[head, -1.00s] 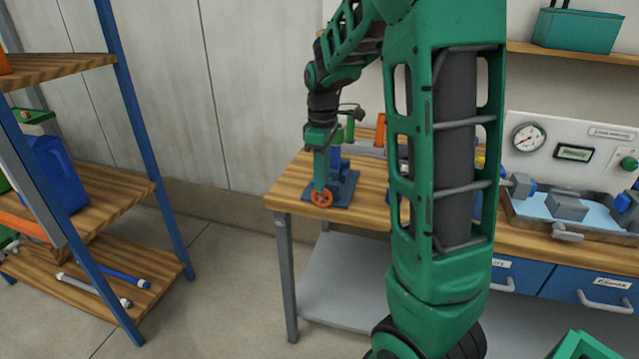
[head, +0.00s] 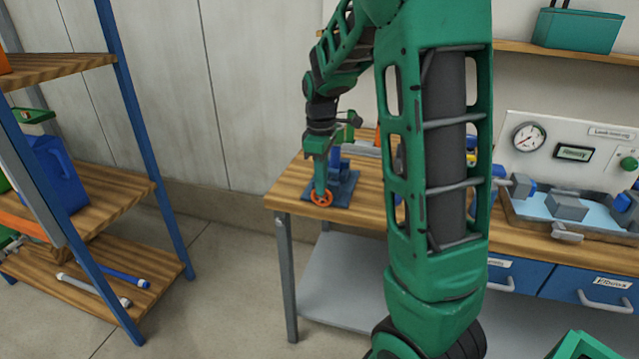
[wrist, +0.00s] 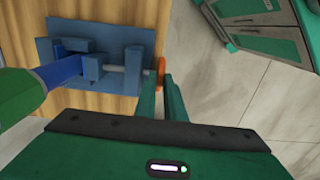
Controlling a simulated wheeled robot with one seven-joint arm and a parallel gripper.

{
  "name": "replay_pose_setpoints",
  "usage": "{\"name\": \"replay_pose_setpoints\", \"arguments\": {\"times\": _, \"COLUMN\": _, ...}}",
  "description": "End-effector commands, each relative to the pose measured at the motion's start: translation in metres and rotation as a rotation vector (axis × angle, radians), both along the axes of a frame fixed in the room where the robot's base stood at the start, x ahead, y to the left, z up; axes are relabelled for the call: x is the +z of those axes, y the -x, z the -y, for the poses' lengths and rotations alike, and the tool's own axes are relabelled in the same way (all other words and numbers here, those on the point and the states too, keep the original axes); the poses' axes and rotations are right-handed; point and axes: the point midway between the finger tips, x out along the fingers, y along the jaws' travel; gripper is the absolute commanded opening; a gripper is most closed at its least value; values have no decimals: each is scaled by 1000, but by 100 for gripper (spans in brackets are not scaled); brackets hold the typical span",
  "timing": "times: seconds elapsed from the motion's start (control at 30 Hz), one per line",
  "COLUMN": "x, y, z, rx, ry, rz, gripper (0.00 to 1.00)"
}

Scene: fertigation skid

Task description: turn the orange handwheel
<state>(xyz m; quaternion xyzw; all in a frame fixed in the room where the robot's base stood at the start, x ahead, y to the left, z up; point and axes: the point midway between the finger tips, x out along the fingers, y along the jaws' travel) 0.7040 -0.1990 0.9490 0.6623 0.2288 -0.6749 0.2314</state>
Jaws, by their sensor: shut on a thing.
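The orange handwheel (head: 321,198) stands at the front of a blue fixture (head: 343,187) near the left front corner of the wooden bench. In the wrist view, the handwheel (wrist: 160,75) shows nearly edge-on at the end of a grey shaft, and the blue fixture (wrist: 85,92) lies left of it. My gripper (head: 321,187) points down from above and is shut on the handwheel. In the wrist view, the fingers of my gripper (wrist: 160,85) reach up to the wheel's rim; part of the wheel is hidden by them.
The wooden bench (head: 288,188) carries the fixture at its left end. A tray (head: 530,222) and gauge panel (head: 566,150) stand at the right. A blue-framed shelf (head: 130,130) stands left, with open floor between. In the wrist view, a blue and green part lies left.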

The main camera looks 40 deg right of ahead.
Motion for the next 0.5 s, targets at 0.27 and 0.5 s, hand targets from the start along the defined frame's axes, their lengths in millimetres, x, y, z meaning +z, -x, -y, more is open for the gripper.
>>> {"name": "replay_pose_setpoints", "arguments": {"times": 0.27, "x": -1, "y": -8, "z": -5, "rx": 4, "ry": 83, "rz": -101, "gripper": 0}}
{"name": "replay_pose_setpoints", "arguments": {"times": 0.5, "x": -3, "y": -15, "z": -11, "rx": 4, "ry": 202, "rz": -251, "gripper": 0}}
